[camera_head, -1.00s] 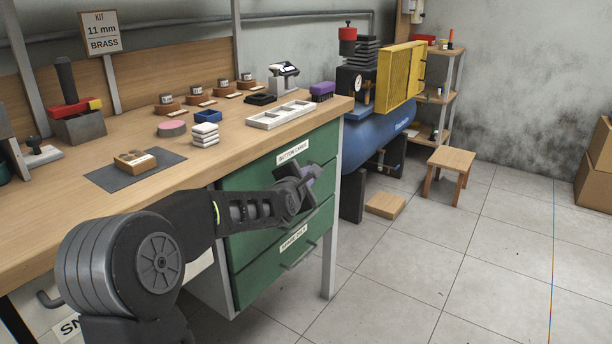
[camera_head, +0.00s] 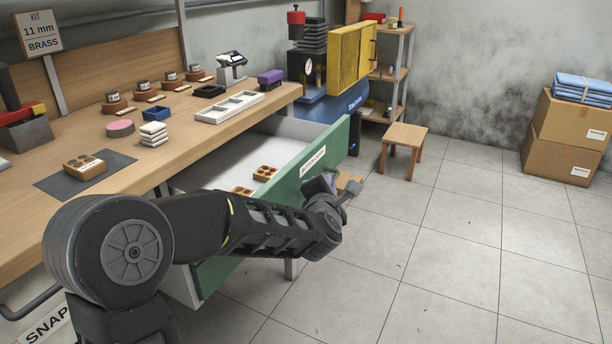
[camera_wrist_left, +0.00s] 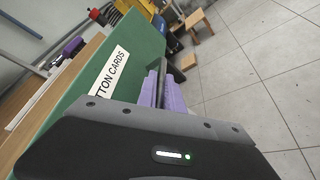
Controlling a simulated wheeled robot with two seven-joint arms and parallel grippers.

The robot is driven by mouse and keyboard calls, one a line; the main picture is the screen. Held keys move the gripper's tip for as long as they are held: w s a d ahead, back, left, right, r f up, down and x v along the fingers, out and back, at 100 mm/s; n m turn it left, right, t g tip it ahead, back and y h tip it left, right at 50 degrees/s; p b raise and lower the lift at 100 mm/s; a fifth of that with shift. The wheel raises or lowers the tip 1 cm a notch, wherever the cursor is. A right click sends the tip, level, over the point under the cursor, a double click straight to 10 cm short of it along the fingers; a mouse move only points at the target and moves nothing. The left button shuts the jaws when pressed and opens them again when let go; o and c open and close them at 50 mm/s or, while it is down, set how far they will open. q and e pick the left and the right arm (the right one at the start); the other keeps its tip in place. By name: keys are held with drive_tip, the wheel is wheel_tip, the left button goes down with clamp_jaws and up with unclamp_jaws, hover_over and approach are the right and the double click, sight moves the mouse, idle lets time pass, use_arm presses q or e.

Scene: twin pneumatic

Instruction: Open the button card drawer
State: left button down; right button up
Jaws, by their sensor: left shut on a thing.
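The button card drawer (camera_head: 338,141) has a green front with a white label and stands pulled out from under the bench. Its pale interior shows, with button cards (camera_head: 265,173) lying inside. In the left wrist view the drawer front (camera_wrist_left: 135,55) and its "BUTTON CARDS" label (camera_wrist_left: 112,76) are close by. My left gripper (camera_head: 330,182) is at the outer face of the drawer front, by its handle, and it is shut there. Its purple fingers (camera_wrist_left: 160,92) show in the left wrist view. The handle itself is hidden by the gripper. My right gripper is not in view.
The wooden workbench (camera_head: 190,133) carries a white divided tray (camera_head: 228,107), stacked white pads and several small items. A stool (camera_head: 402,142) and cardboard boxes (camera_head: 563,140) stand beyond. The tiled floor (camera_head: 440,250) on the right is clear.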

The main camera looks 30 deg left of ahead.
use_arm(q)
drive_tip(key=shift+d, duration=1.05)
drive_tip(key=c, duration=1.5)
unclamp_jaws()
drive_tip(key=shift+s, duration=0.1)
drive_tip(key=p+v, duration=0.1)
drive_tip(key=v, duration=0.6)
drive_tip(key=shift+s+r, duration=0.15)
drive_tip(key=shift+s, duration=0.1)
